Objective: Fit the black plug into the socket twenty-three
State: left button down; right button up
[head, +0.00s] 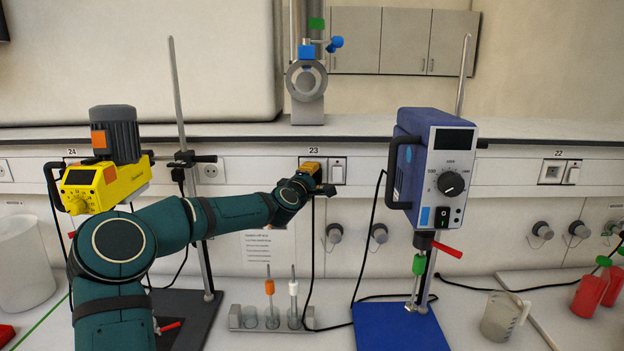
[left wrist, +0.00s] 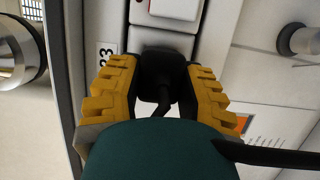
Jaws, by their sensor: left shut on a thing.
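My left gripper (head: 311,170) reaches the wall panel under the label 23. In the left wrist view its yellow fingers (left wrist: 160,88) are shut on the black plug (left wrist: 158,70), one on each side. The plug is up against the panel beside the label 23, and its black cord (left wrist: 165,103) runs back toward my wrist. Socket twenty-three is hidden behind the plug and fingers. I cannot tell whether the plug is fully seated. A white rocker switch (head: 337,172) is just right of the gripper; it also shows in the left wrist view (left wrist: 175,8). My right gripper is not in view.
A yellow stirrer (head: 105,185) on a stand is at the left, near my arm. A blue stirrer (head: 437,170) stands right of the gripper. A rack with tubes (head: 248,318) is below. Socket 22 (head: 552,172) is far right. Wall taps (head: 334,232) stick out below the panel.

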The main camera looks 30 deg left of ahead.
pick_arm(q)
jog(key=shift+w+a+b, duration=0.2)
jog(key=shift+w+b, duration=0.15)
jog(key=shift+b, duration=0.2)
dwell(0.8)
jog(key=c, duration=0.5)
grip_release()
jog(key=shift+c, duration=0.2)
jog(key=shift+s, duration=0.1)
jog(key=shift+s, duration=0.55)
jog(key=s+d, duration=0.2)
jog(key=s, duration=0.8)
jog(key=shift+s+d, duration=0.2)
jog(key=shift+s, duration=0.1)
